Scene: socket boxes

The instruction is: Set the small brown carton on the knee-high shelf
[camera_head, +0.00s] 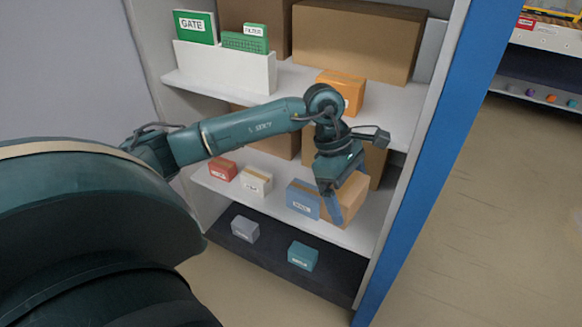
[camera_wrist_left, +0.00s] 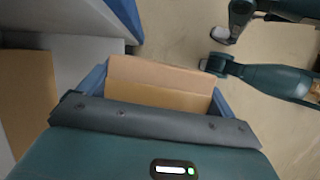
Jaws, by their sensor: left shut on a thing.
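The small brown carton (camera_head: 349,197) is at the level of the lower white shelf (camera_head: 275,212), near its right end and front edge. My left gripper (camera_head: 332,201) comes down from above and is shut on it, with a blue finger across its near face. In the left wrist view the carton (camera_wrist_left: 160,85) lies between the two blue fingers of my left gripper (camera_wrist_left: 157,88). I cannot tell whether its underside touches the shelf. My right gripper does not show clearly in either view.
A blue box (camera_head: 302,200) stands just left of the carton. A white box (camera_head: 256,182) and a red box (camera_head: 222,169) stand further left. Larger cartons stand behind. A grey box (camera_head: 245,229) and a teal box (camera_head: 303,256) sit below. A blue upright (camera_head: 420,160) bounds the right side.

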